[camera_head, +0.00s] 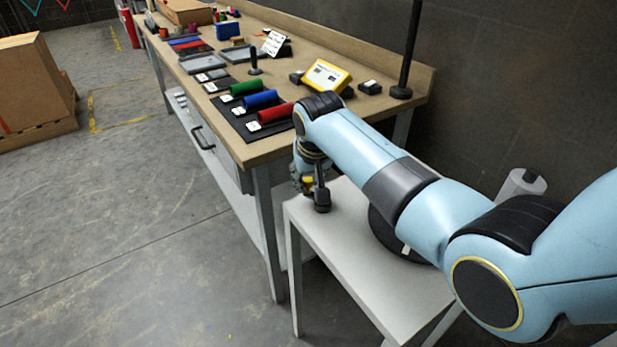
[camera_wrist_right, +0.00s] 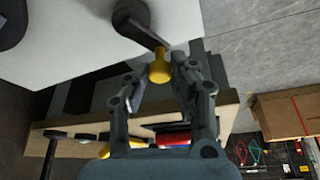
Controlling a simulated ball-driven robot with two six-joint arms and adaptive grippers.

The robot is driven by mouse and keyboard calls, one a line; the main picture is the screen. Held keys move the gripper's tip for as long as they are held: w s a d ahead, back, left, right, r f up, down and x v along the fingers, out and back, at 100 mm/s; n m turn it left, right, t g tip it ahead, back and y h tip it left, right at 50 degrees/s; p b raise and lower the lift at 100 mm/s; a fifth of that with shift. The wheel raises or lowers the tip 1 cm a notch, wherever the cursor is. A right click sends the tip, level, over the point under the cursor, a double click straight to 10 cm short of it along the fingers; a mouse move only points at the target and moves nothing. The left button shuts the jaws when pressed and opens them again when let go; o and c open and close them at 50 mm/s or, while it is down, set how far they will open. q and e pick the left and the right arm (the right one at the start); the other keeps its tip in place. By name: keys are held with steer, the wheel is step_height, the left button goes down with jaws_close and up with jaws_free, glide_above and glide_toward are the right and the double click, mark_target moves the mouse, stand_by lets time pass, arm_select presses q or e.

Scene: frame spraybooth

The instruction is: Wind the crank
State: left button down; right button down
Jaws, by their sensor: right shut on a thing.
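The crank shows in the wrist view as a dark arm (camera_wrist_right: 145,32) running from a round dark hub (camera_wrist_right: 130,12) to a yellow knob (camera_wrist_right: 160,68). My left gripper is in neither view.
A long workbench (camera_head: 285,143) stands behind, with red (camera_head: 275,113), blue (camera_head: 260,98) and green (camera_head: 244,88) cylinders and a yellow device (camera_head: 326,76). The floor at left is clear, up to a cardboard box (camera_head: 30,85).

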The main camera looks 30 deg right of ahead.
steer(key=shift+s+a+r+n+y+p, duration=0.25)
steer(key=shift+n+p, duration=0.45)
steer(key=shift+p, duration=0.45)
steer(key=shift+n+p, duration=0.35)
steer(key=shift+n, duration=0.05)
steer(key=shift+a+f+n+y, duration=0.1)
steer(key=shift+f+n+y, duration=0.1)
steer(key=shift+n+y, duration=0.2)
steer(key=c, duration=1.1)
jaws_free()
steer(key=shift+c, duration=0.2)
steer(key=v, duration=1.2)
steer(key=shift+s, duration=0.2)
steer(key=shift+a+f, duration=0.1)
